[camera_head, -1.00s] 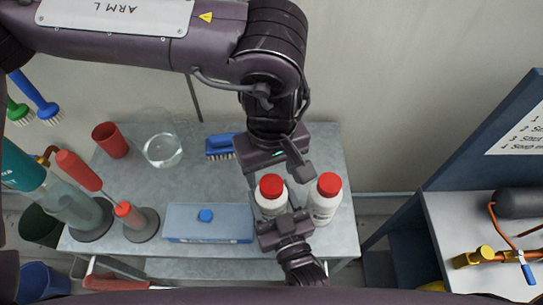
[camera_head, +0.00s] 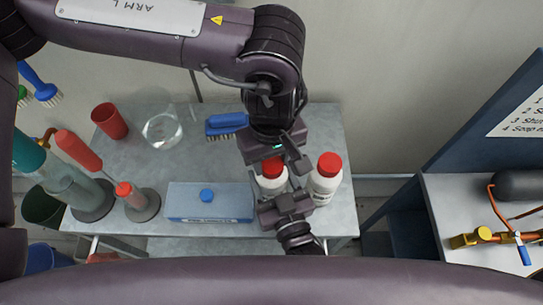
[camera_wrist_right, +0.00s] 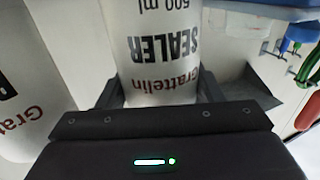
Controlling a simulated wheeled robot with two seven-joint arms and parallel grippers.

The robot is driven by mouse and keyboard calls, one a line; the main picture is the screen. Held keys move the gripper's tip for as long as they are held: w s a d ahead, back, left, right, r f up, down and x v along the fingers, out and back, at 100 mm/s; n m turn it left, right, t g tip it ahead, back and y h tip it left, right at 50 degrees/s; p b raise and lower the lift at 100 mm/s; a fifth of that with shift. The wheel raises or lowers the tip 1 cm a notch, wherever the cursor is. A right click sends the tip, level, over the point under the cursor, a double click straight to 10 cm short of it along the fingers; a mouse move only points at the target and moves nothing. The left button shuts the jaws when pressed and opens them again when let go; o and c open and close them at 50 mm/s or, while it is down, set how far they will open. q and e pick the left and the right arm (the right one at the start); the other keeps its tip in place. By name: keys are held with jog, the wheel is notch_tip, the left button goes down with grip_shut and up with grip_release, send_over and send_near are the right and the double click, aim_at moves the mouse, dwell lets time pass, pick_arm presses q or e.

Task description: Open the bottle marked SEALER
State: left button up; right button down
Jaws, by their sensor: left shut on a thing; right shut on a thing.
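The bottle marked SEALER (camera_wrist_right: 155,55) is white with black and red print, upside down in the right wrist view. In the head view the same bottle (camera_head: 272,185) stands on the grey table, largely hidden by my grippers. My right gripper (camera_head: 280,203) is shut on its body from the front; its fingers flank the bottle in the wrist view (camera_wrist_right: 160,92). My left gripper (camera_head: 276,166) comes down from above and is shut on the bottle's red cap (camera_head: 274,168). The cap sits at the top of the bottle; whether it is loosened cannot be told.
A second white bottle with a red cap (camera_head: 324,187) stands close to the right. A blue box (camera_head: 225,199) lies left. The table's middle (camera_head: 195,160) is clear.

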pick_arm(q)
jog(key=n, duration=1.7)
jog(key=shift+r+n, duration=0.1)
jog(key=shift+n, duration=0.3)
jog(key=n, duration=0.8)
jog(key=shift+n, duration=0.3)
jog(key=n, duration=0.8)
jog(key=shift+n, duration=0.4)
jog(key=n, duration=0.8)
jog(key=shift+n, duration=0.4)
jog(key=n, duration=0.9)
jog(key=shift+r+n, duration=0.1)
jog(key=shift+n, duration=0.3)
